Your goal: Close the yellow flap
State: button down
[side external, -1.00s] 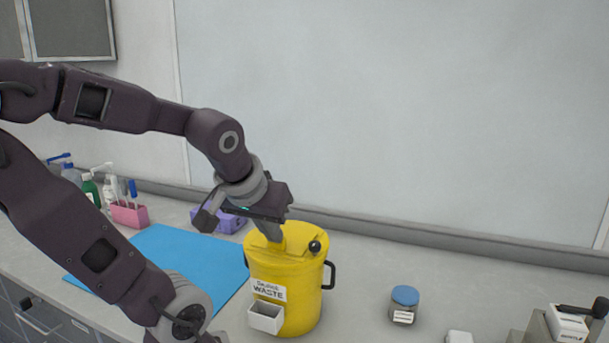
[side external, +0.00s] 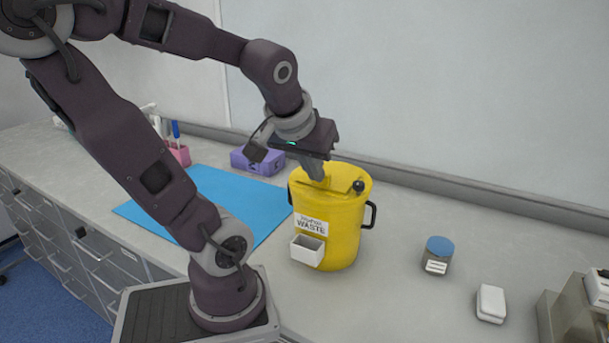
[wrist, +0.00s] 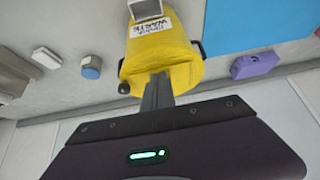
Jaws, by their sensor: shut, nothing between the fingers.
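The yellow waste bin (side external: 333,235) stands upright on the counter, with a "WASTE" label on its front. Its yellow flap (side external: 342,184) is at the top, with a black knob (side external: 358,186) at the right. My gripper (side external: 318,177) is shut and empty, pointing down at the left part of the bin's top. Its fingertips are at or very close to the flap; contact cannot be told. In the wrist view the shut fingers (wrist: 157,92) overlap the yellow bin (wrist: 160,58) and hide part of its top. The flap's exact angle is unclear.
A small white box (side external: 307,249) sits at the bin's front. A blue mat (side external: 215,190) and purple box (side external: 257,162) are left of it. A blue-lidded jar (side external: 437,256) and white block (side external: 491,303) stand right. Counter between bin and jar is clear.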

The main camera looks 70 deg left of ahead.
notch_tip(320, 180, up, 4)
jog(key=s+d+f, duration=0.3)
jog(key=s+d, duration=0.3)
jog(key=d, duration=0.1)
jog(key=w+d+m+t+h, duration=0.1)
jog(key=d+m+h, duration=0.3)
jog(key=d+m, duration=0.4)
jog(key=shift+w+d+f+m+h, duration=0.2)
jog(key=shift+w+d+m+h, duration=0.1)
jog(key=shift+w+m, duration=0.25)
